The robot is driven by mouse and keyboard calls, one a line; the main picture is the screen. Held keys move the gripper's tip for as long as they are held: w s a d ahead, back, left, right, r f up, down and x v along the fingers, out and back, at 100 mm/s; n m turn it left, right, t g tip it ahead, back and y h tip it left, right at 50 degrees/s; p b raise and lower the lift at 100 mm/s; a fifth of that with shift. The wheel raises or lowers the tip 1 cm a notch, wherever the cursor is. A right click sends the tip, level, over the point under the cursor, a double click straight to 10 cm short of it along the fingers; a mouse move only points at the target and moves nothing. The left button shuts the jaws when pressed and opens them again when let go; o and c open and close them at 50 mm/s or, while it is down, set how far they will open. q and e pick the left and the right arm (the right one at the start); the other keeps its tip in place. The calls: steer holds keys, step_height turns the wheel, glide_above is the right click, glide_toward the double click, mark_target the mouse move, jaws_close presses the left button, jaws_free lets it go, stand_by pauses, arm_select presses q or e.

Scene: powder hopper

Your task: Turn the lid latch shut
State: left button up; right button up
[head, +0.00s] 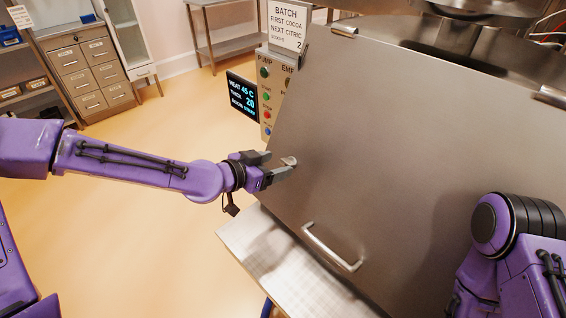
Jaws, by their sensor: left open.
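The large grey steel lid (400,150) fills the right half of the head view, its flat face sloping towards me. A bar handle (332,247) sits near its lower edge. A small pale metal piece, seemingly the lid latch (289,161), shows at the lid's left edge. My left gripper (279,171) is open at this latch, its fingers pointing right. The fingers partly hide the latch, so I cannot tell whether they touch it or which way it is turned. My right arm shows at the lower right, but its gripper is out of view.
A control panel (266,100) with coloured buttons, a dark display (242,95) and a batch sign (287,25) stand left of the lid. A steel ledge (270,255) lies below the lid. Drawers (90,75) stand far back left. The floor between is clear.

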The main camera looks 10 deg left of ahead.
mark_target(285, 162)
arm_select(q)
steer(key=x, duration=0.4)
steer(key=c, duration=1.1)
steer(key=shift+o, duration=0.2)
